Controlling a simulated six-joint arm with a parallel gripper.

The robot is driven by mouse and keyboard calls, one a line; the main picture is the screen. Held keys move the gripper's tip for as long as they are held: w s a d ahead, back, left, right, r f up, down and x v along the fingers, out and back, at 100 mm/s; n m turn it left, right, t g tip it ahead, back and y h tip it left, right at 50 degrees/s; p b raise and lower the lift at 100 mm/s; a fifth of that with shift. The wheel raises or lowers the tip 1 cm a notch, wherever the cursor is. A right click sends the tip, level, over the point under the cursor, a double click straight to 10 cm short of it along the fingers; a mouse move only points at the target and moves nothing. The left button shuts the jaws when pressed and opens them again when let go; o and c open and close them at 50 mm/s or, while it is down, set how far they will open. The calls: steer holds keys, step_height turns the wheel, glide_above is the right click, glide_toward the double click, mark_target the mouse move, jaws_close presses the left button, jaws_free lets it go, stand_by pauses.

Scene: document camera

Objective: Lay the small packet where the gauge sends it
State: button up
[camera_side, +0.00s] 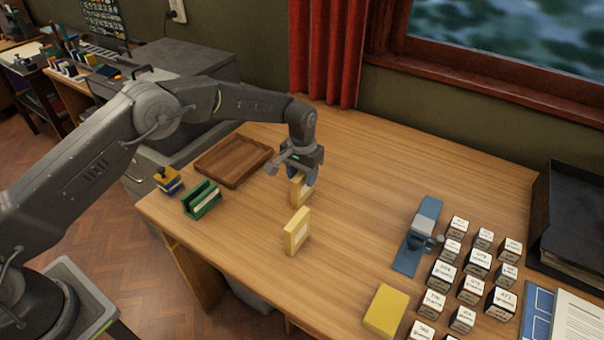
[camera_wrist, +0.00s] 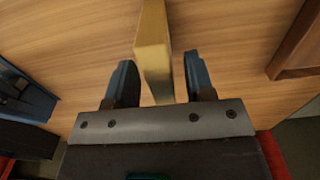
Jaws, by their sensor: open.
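My gripper (camera_side: 297,168) is open and points down over a pale yellow packet (camera_side: 301,190) standing upright on the desk. In the wrist view the packet (camera_wrist: 154,55) lies between the two open fingers (camera_wrist: 158,80), with gaps on both sides. A second pale yellow packet (camera_side: 296,231) with a white label stands upright nearer the front edge. A blue plate with a grey mechanism (camera_side: 418,236), perhaps the gauge, lies right of centre; I cannot read a setting on it.
A wooden tray (camera_side: 212,168) lies at the back left, with a green holder (camera_side: 203,200) and a blue-yellow item (camera_side: 168,181) nearby. Several labelled blocks (camera_side: 470,289), a yellow block (camera_side: 386,311) and a black tray (camera_side: 574,222) occupy the right.

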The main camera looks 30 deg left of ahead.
step_height(320, 180, up, 13)
steer(key=s+a+r+t, duration=0.1)
steer(key=s+a+r, duration=0.2)
steer(key=s+r, duration=0.45)
steer(key=s+a+r+t, duration=0.2)
steer(key=s+a+r, duration=0.1)
steer(key=s+r, duration=0.5)
steer(key=s+a+f+t, duration=0.1)
steer(key=s, duration=1)
steer(key=s+a+f+t, duration=0.1)
steer(key=s+a, duration=0.1)
steer(key=s, duration=0.9)
steer(key=shift+t, duration=0.3)
